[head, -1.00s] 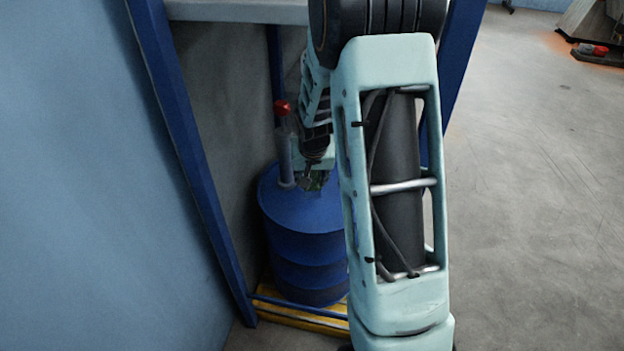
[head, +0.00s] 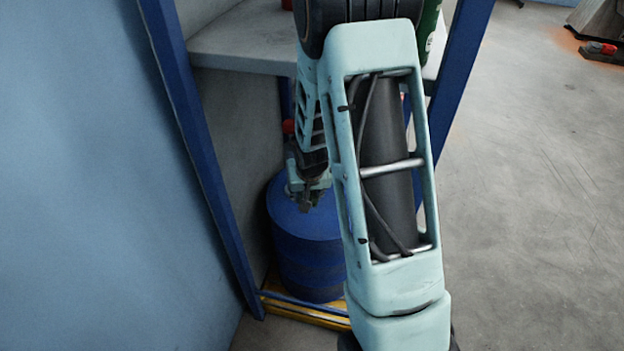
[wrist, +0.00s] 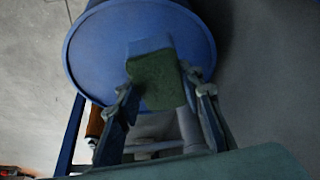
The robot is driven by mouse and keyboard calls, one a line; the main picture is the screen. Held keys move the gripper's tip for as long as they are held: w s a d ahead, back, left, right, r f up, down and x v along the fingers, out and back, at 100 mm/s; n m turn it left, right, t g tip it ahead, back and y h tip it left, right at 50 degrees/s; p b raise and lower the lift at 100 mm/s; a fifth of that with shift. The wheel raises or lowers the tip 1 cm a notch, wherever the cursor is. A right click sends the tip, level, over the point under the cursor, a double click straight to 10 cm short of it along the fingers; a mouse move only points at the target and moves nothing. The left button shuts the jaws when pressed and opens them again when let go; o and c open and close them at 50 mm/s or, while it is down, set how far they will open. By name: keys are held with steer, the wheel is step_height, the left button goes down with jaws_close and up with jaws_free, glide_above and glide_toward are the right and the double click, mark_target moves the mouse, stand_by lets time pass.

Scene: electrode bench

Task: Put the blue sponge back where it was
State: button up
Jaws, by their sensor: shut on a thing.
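My gripper (wrist: 162,92) is shut on the blue sponge (wrist: 153,78). In the wrist view the sponge's dark green face is toward the camera, with a lighter blue part at its far edge. It is over the lid of a blue drum (wrist: 98,55); I cannot tell whether it touches the lid. In the head view my gripper (head: 308,198) is over the top of the same drum (head: 310,255), under a shelf. The sponge cannot be made out there.
A thing with a red cap (head: 288,126) stands mostly hidden behind my arm. A grey shelf (head: 245,45) is above the drum, between blue posts (head: 185,130). A yellow base (head: 300,310) lies under the drum. Open floor (head: 540,200) is at the right.

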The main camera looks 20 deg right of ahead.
steer(key=s+a+r+n+p, duration=0.2)
steer(key=s+a+r+p, duration=0.3)
steer(key=s+r+p, duration=0.5)
steer(key=shift+s+a+r+y+p, duration=0.3)
steer(key=shift+r+p, duration=0.7)
steer(key=shift+p, duration=2.35)
